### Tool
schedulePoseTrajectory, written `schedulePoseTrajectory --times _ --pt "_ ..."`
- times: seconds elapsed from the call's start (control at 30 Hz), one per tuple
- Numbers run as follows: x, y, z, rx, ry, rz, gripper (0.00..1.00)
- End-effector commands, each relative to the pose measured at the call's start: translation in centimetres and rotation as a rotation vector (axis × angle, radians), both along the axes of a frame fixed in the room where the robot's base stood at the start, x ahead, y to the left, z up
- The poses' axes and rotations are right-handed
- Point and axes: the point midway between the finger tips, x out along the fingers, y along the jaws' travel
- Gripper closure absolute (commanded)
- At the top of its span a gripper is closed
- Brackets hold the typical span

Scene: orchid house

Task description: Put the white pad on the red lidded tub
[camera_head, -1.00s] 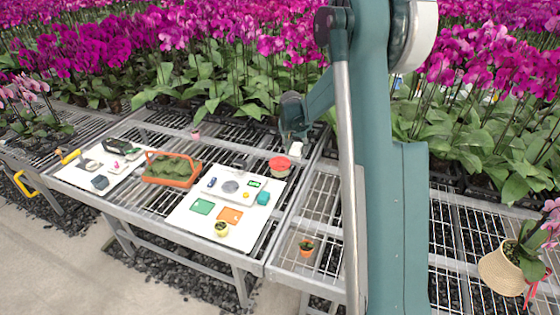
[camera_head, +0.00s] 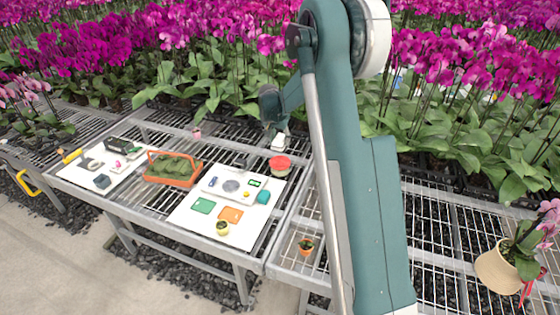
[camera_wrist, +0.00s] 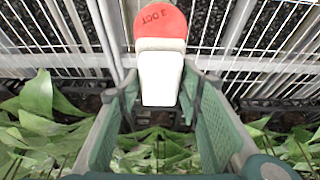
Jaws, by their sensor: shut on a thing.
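My gripper (camera_head: 274,127) is shut on the white pad (camera_head: 279,142) and holds it above the back edge of the bench. In the wrist view the pad (camera_wrist: 160,79) is upright in the picture between the two green fingers of my gripper (camera_wrist: 160,88).
The board also carries a teal object (camera_head: 263,197), a green card (camera_head: 202,206), an orange card (camera_head: 231,214) and a small pot (camera_head: 222,228). An orange basket (camera_head: 187,181) stands left. Orchids (camera_head: 210,82) crowd behind. A small potted plant (camera_head: 306,246) stands right on open mesh.

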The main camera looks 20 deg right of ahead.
Motion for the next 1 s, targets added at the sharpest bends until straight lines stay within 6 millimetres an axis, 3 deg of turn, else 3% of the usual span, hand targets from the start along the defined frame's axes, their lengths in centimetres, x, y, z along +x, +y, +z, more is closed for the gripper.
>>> schedulePoseTrajectory --times 0.43,1.0 --pt "0.0 0.0 -5.3 0.0 0.0 0.0 0.76" --pt "0.0 0.0 -6.7 0.0 0.0 0.0 0.76"
